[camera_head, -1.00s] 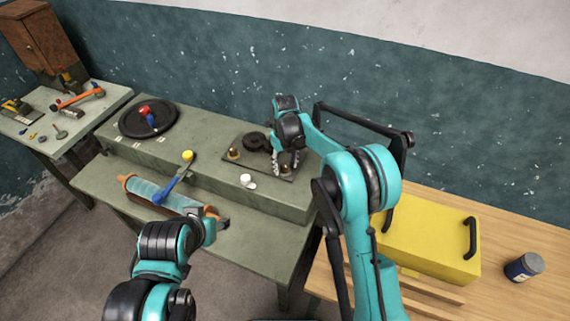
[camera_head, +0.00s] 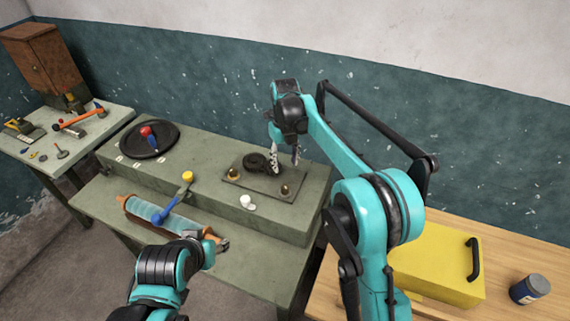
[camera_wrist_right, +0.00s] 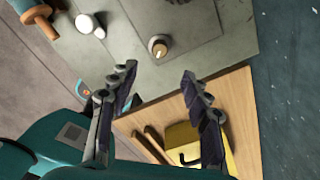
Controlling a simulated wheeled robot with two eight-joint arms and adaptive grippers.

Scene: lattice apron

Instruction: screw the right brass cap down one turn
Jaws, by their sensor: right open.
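The right brass cap (camera_head: 284,190) stands upright on a dark plate (camera_head: 255,185) on the raised green bench. In the right wrist view the cap (camera_wrist_right: 158,46) lies beyond the fingertips, roughly between their lines. My right gripper (camera_head: 284,156) is open and empty, above and behind the cap, not touching it. Its two fingers also show spread apart in the wrist view (camera_wrist_right: 160,74). A second brass cap (camera_head: 234,174) stands at the plate's left. My left gripper (camera_head: 220,245) is near the right end of the blue roller (camera_head: 155,212); its jaw state is unclear.
A black ring-shaped part (camera_head: 258,163) sits at the plate's back. A white knob (camera_head: 247,202) stands in front of the plate. A yellow box (camera_head: 440,265) is at right.

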